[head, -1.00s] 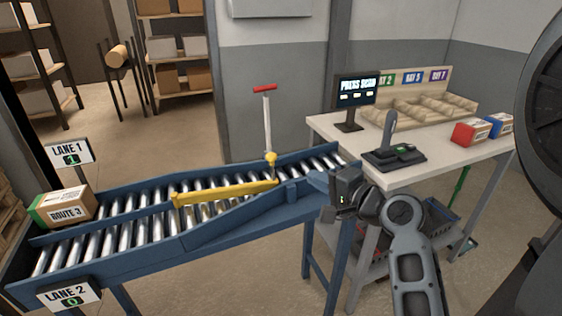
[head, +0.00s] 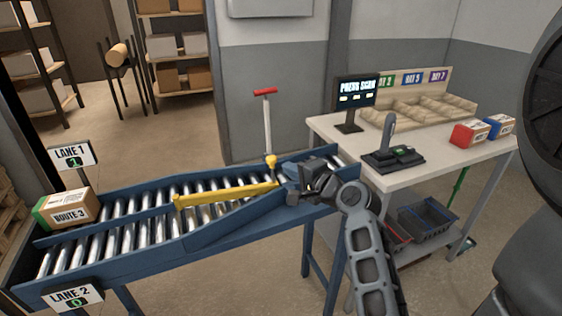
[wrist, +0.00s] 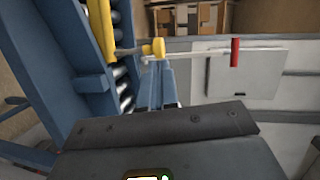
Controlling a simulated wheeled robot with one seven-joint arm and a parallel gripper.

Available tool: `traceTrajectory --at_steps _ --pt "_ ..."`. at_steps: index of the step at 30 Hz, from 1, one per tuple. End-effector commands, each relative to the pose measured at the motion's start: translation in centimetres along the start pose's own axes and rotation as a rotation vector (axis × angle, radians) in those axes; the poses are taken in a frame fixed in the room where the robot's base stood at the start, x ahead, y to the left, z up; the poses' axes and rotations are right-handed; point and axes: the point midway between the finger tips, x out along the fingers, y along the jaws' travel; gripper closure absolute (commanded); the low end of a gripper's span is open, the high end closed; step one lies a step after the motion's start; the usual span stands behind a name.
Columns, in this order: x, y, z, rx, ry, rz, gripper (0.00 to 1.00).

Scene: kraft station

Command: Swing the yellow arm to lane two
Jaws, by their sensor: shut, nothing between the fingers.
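The yellow arm (head: 225,194) lies slantwise over the conveyor rollers, its left end by the tip of the blue lane divider (head: 115,222). Its right end is near a yellow joint (head: 271,161), where a pale lever with a red handle (head: 265,92) stands upright. In the wrist view, the yellow arm (wrist: 103,30) is at upper left and the red handle (wrist: 235,53) at upper right. My gripper (head: 287,188) is shut and empty, just right of the arm's right end. Its blue fingers (wrist: 157,85) point toward the yellow joint. I cannot tell whether they touch anything.
A ROUTE 3 box (head: 68,207) sits on the lane 1 side. The lane 1 sign (head: 72,155) reads 1; the lane 2 sign (head: 75,298) reads 0. A table (head: 405,180) with scanner, screen and parcels stands at right.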

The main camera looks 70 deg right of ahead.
Motion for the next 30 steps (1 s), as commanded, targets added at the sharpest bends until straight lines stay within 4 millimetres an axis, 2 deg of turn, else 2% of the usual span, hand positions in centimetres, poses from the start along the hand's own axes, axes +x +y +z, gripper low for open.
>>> traceTrajectory --at_steps 3,9,25,30 --pt "2.0 -0.2 -0.1 0.0 0.001 0.0 1.0" --pt "4.1 -0.1 -0.1 0.001 0.001 0.0 1.0" --pt "4.9 0.1 -0.1 -0.002 -0.005 0.0 1.0" --pt "6.4 0.2 -1.1 -0.015 -0.057 0.001 1.0"
